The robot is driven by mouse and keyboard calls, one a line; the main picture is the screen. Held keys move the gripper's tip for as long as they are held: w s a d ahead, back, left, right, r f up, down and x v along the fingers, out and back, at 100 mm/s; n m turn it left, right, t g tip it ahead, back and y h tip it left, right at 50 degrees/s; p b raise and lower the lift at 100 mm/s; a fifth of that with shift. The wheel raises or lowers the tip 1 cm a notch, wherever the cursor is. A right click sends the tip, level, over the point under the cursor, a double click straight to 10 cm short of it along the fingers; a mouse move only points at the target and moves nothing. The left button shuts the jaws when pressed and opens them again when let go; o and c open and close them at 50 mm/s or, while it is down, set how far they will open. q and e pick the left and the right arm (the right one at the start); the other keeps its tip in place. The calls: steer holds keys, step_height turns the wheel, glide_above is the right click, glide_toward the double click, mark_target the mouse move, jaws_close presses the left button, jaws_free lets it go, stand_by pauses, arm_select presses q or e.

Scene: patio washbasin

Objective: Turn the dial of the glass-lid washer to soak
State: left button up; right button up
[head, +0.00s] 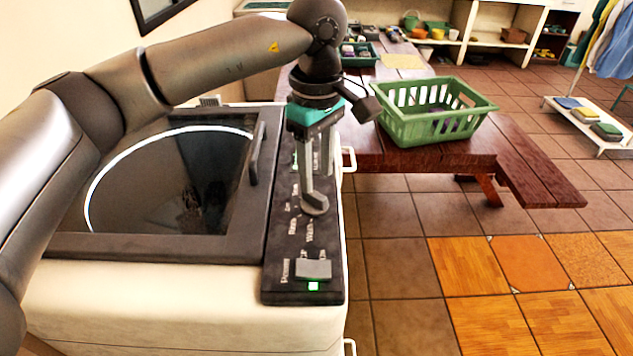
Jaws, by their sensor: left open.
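The glass-lid washer (110,310) stands at the left with its dark round-windowed lid (165,185) closed. Its black control panel (275,270) runs along the right side of the top, with small white labels, some reading like "Wash"; I cannot make out "soak". The grey dial (315,206) sits mid-panel, partly hidden by my gripper. My left gripper (314,190) points down at the dial, its fingers open around or just above it. I cannot tell whether they touch it, nor where the dial points. My right gripper is not in view.
A grey power switch (313,269) with a lit green light is at the panel's near end. A lid handle (255,153) stands up left of the panel. A green basket (432,110) sits on a red-brown wooden table (450,155) at right. Tiled floor is clear at lower right.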

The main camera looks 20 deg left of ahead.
mark_target(317, 195)
arm_select(q)
step_height(317, 195, up, 11)
steer(key=shift+p, duration=0.4)
